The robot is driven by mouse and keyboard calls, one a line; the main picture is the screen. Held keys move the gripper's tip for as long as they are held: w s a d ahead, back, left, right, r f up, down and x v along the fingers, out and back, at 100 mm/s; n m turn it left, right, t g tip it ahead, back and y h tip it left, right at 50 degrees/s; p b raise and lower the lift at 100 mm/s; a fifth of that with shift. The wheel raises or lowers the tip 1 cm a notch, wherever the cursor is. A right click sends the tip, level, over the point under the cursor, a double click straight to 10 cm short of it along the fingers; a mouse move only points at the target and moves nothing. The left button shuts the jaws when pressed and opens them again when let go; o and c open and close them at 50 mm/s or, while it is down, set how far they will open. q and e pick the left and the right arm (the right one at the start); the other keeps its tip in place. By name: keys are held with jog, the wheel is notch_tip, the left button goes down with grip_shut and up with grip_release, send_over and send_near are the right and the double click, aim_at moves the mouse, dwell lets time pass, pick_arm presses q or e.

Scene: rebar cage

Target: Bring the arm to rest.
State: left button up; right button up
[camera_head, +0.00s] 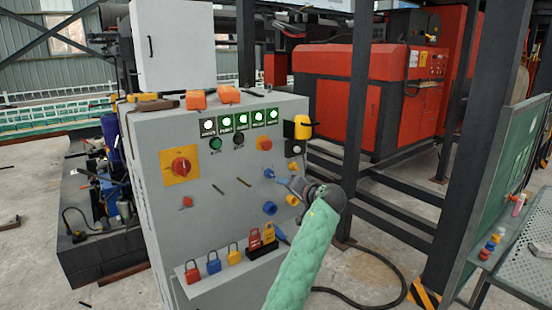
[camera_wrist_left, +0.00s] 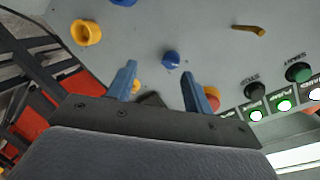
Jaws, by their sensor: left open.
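My left arm, in a green quilted sleeve, reaches up from the bottom of the head view to the front of a grey control cabinet (camera_head: 225,195). My left gripper (camera_head: 283,182) is close to the panel's right side, with its blue fingers apart. In the left wrist view the open fingers (camera_wrist_left: 159,80) hold nothing. A small blue knob (camera_wrist_left: 171,58) on the panel shows between and beyond the fingertips; whether they touch it I cannot tell. It also seems to show in the head view (camera_head: 269,173). My right gripper is not in view.
A yellow ring (camera_wrist_left: 87,33) and a brass peg (camera_wrist_left: 248,30) stick out of the panel. Lit green buttons (camera_head: 241,121) and a red rotary switch (camera_head: 181,166) are on the cabinet. A green board (camera_head: 500,190) stands at the right.

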pick_arm(q)
jog(key=s+a+r+h, duration=0.1)
jog(key=s+r+h, duration=0.4)
jog(key=s+a+f+g+h+p, duration=0.1)
jog(key=s+a+f+g+p, duration=0.2)
jog(key=s+a+f, duration=0.3)
jog(key=s+a+f+g+h+p, duration=0.2)
jog(key=s+a+f, duration=0.4)
jog(key=s+f, duration=1.1)
jog(key=s+a+f+n+g+h+p, duration=0.1)
jog(key=s+a+f+g+p, duration=0.3)
jog(key=s+f, duration=0.8)
jog(key=s+a+g+h, duration=0.1)
jog(key=s+a, duration=0.1)
jog(key=s, duration=2)
jog(key=shift+g, duration=0.4)
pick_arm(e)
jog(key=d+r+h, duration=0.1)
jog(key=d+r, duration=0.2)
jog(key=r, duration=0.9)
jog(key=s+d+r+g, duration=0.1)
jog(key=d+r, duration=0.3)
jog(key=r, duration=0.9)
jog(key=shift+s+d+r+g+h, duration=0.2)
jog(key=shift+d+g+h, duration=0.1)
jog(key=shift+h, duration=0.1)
